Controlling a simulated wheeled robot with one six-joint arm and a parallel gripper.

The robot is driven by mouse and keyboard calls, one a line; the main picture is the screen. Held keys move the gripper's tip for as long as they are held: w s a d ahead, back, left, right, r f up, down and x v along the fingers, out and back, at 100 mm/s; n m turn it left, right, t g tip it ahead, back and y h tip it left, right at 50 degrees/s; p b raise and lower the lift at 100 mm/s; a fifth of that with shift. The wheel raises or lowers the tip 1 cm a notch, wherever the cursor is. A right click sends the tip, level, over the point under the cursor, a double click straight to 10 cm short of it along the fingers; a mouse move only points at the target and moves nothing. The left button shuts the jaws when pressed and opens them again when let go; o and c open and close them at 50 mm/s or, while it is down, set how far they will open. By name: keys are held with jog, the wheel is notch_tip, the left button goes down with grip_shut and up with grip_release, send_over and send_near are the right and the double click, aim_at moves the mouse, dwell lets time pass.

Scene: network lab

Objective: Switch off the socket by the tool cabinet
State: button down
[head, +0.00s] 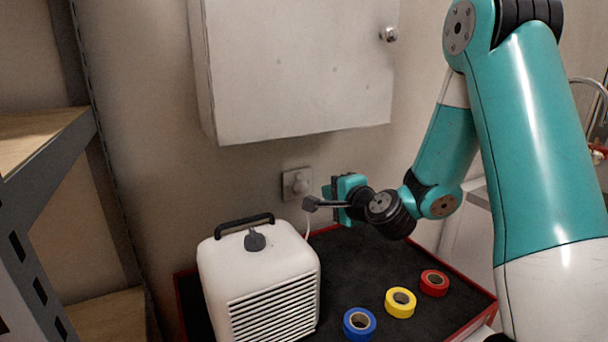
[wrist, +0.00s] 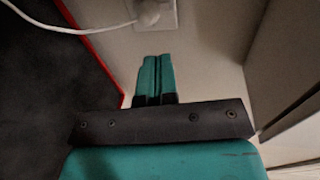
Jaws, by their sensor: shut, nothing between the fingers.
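The wall socket (head: 289,187) is a small grey plate on the wall, below the white wall cabinet and behind the tool cabinet's black top. A pale round plug (head: 301,186) sits in it, with a white cord hanging down. The socket plate (wrist: 170,14) and plug (wrist: 148,12) also show at the top edge of the wrist view, partly cut off. The switch itself cannot be made out. My gripper (head: 343,190) is to the right of the socket, apart from it in the picture. Its teal fingers (wrist: 155,66) are shut and empty, pointing towards the wall.
The tool cabinet (head: 372,256) has a red-rimmed black top. A white appliance (head: 225,268) stands on it, below the socket. Blue (head: 347,327), yellow (head: 388,304) and red (head: 427,287) tape rolls lie to its right. The wall cabinet (head: 300,70) overhangs above; shelving (head: 45,150) stands left.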

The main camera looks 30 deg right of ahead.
aim_at(300, 175)
jog(key=w+p, duration=0.2)
jog(key=w, duration=0.1)
jog(key=w+p, duration=0.3)
jog(key=w, duration=0.1)
jog(key=w+p, duration=0.2)
jog(key=w, duration=0.1)
jog(key=shift+w+f+p, duration=0.35)
jog(key=shift+w, duration=0.05)
jog(key=shift+w+f, duration=0.2)
jog(key=shift+w, duration=0.45)
jog(key=shift+p, duration=0.3)
